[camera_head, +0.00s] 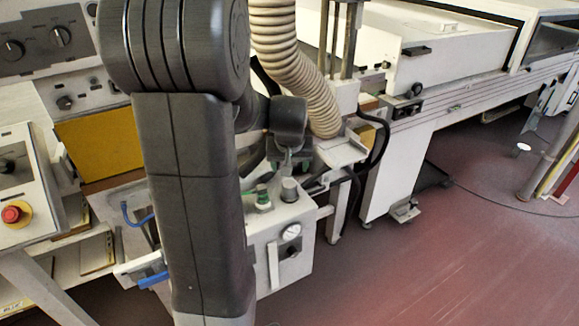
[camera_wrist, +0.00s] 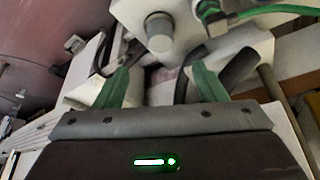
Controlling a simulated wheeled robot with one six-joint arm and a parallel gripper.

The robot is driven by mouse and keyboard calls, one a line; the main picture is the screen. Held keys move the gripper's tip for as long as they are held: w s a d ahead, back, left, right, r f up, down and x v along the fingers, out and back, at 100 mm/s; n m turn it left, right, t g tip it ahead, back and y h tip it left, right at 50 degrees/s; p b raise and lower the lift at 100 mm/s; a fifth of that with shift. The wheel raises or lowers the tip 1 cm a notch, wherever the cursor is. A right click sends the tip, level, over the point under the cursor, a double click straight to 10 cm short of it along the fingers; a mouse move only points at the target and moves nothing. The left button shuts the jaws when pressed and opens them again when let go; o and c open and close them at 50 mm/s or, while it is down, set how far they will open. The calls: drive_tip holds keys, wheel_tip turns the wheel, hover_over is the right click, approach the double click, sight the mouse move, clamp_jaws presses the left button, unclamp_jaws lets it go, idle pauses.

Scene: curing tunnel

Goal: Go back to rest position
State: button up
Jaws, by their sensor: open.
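My gripper (camera_wrist: 160,87) shows in the wrist view as two green fingers set well apart. It is open, and I see nothing held between the fingers. Beyond the fingertips is the white machine unit (camera_wrist: 205,45) with a round grey knob (camera_wrist: 159,32) and a green fitting (camera_wrist: 210,12). The white unit (camera_head: 300,262) with a gauge (camera_head: 291,231) is right beside the arm there.
A ribbed beige hose (camera_head: 285,65) comes down close to my arm. A control box with a red button (camera_head: 14,213) is at left. The long white tunnel machine (camera_head: 455,50) runs along the back right. The reddish floor (camera_head: 430,270) at the lower right is clear.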

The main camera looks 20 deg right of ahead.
sight(289, 185)
drive_tip(key=shift+f, duration=0.1)
drive_tip(key=x, duration=1.3)
drive_tip(key=shift+w+d+f+p, duration=0.1)
drive_tip(key=shift+f+p, duration=0.25)
drive_tip(key=shift+p, duration=0.05)
drive_tip(key=shift+r, duration=0.1)
